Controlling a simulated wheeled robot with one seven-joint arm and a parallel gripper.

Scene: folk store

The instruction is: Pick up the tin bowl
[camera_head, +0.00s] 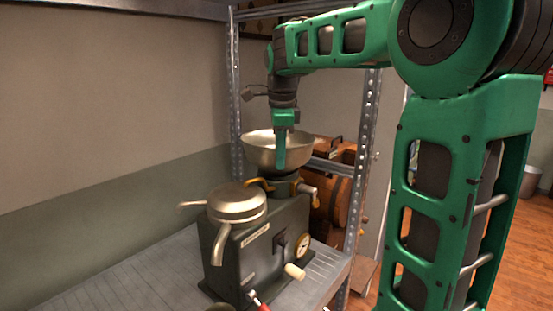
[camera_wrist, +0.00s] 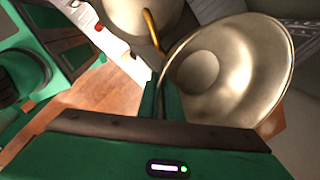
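The tin bowl (camera_head: 261,152) is a wide, shallow metal bowl at the top of the dark green machine, with its opening up. In the wrist view the bowl (camera_wrist: 240,75) fills the right side, and I look into its inside. My gripper (camera_head: 280,155) points down at the bowl's near rim, with a green finger in front of the outer wall. In the wrist view the fingers (camera_wrist: 165,100) are close together with the bowl's rim between them. I cannot tell whether the bowl still touches the machine below.
The dark green machine (camera_head: 257,255) stands on a grey metal shelf (camera_head: 130,275). A lidded metal pot (camera_head: 237,203) with handles sits on its left part. A shelf post (camera_head: 235,100) rises behind the bowl, with wooden barrels (camera_head: 333,198) beyond. The shelf's left side is clear.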

